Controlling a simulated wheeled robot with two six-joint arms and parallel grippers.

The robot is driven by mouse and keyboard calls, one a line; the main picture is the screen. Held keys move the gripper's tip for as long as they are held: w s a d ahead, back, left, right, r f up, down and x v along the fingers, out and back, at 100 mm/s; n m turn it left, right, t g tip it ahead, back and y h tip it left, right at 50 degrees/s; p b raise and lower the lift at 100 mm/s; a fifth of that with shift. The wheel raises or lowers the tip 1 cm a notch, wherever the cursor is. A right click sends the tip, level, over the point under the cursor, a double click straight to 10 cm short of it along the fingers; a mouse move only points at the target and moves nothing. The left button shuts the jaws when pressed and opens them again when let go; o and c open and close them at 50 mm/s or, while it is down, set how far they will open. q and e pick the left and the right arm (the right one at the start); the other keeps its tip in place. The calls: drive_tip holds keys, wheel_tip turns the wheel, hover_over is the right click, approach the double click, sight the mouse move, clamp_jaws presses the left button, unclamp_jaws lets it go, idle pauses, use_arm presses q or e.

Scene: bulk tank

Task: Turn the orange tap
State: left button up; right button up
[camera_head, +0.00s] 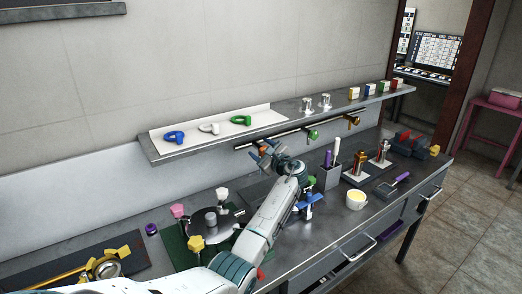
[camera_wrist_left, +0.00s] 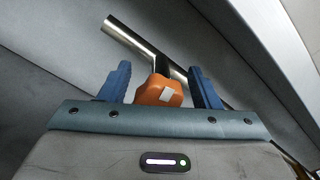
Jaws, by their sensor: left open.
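The orange tap (camera_wrist_left: 160,92) has a blocky orange handle with a pale square on its face, and sits on a metal pipe. In the wrist view the handle lies between the two blue fingers of my left gripper (camera_wrist_left: 162,76), which are open on either side of it. I cannot tell whether either finger touches it. In the head view my left gripper (camera_head: 272,155) is at the rail under the wall shelf, and it largely hides the orange tap. My right gripper is not in view.
A green tap (camera_head: 313,134) and a yellow tap (camera_head: 353,120) are on the same rail to the right. The shelf (camera_head: 283,122) overhangs it. Below are a grey holder (camera_head: 328,178), a yellow-filled cup (camera_head: 356,200) and a blue-handled fitting (camera_head: 309,203).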

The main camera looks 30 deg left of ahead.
use_arm(q)
drive_tip(key=b+v, duration=0.2)
drive_tip(key=v, duration=0.8)
drive_tip(key=shift+s+d+b, duration=0.15)
drive_tip(key=shift+d+b, duration=0.15)
drive_tip(key=shift+b, duration=0.05)
drive_tip(key=shift+f, duration=0.1)
